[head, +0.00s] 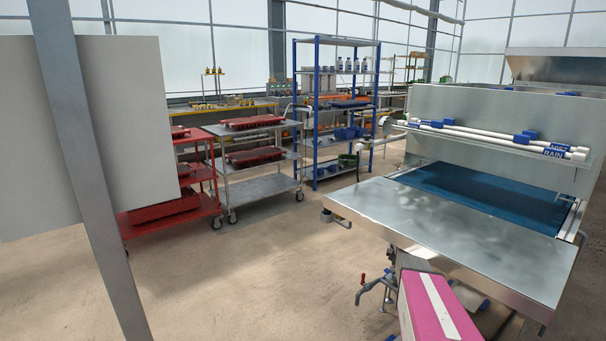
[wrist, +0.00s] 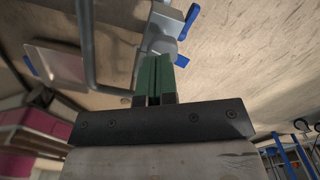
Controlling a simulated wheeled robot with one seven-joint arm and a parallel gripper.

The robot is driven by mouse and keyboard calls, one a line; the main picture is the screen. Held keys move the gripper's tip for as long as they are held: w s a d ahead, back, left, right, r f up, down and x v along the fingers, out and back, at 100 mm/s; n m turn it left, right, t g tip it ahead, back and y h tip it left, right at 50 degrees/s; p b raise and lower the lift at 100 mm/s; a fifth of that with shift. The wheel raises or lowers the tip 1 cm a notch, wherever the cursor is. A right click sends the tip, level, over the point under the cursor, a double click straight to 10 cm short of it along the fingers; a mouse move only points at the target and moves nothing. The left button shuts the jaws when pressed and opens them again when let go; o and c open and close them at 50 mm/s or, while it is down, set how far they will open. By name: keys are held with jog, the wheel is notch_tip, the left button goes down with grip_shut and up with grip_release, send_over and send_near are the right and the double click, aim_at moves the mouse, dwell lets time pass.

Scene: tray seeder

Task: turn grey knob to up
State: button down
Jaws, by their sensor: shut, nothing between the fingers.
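My gripper (wrist: 156,62) shows in the wrist view with its two green fingers shut together and nothing between them. Just beyond the fingertips is a grey rounded metal part (wrist: 160,44) on a light grey fitting. I cannot tell whether this part is the grey knob, which way it points, or whether the fingers touch it. Blue handles (wrist: 188,20) stick out to the right of the fitting. In the head view I cannot make out a grey knob or my gripper.
The metal machine (head: 440,225) stands at the right in the head view, with white RAIN pipes (head: 490,137) and a blue belt (head: 470,190). A thin bent bar (wrist: 88,50) runs left of the fingers. Carts (head: 262,187) and a blue rack (head: 316,120) stand behind open floor.

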notch_tip(320, 180, down, 7)
dwell(0.7)
jog(key=shift+f, duration=0.2)
jog(key=shift+w+d+f, duration=0.1)
jog(key=shift+d, duration=0.45)
dwell(0.5)
jog(key=shift+s, duration=0.45)
jog(key=r, duration=0.1)
notch_tip(320, 180, up, 6)
send_over(393, 282)
jog(key=shift+a+f, duration=0.2)
jog(key=shift+a, duration=0.05)
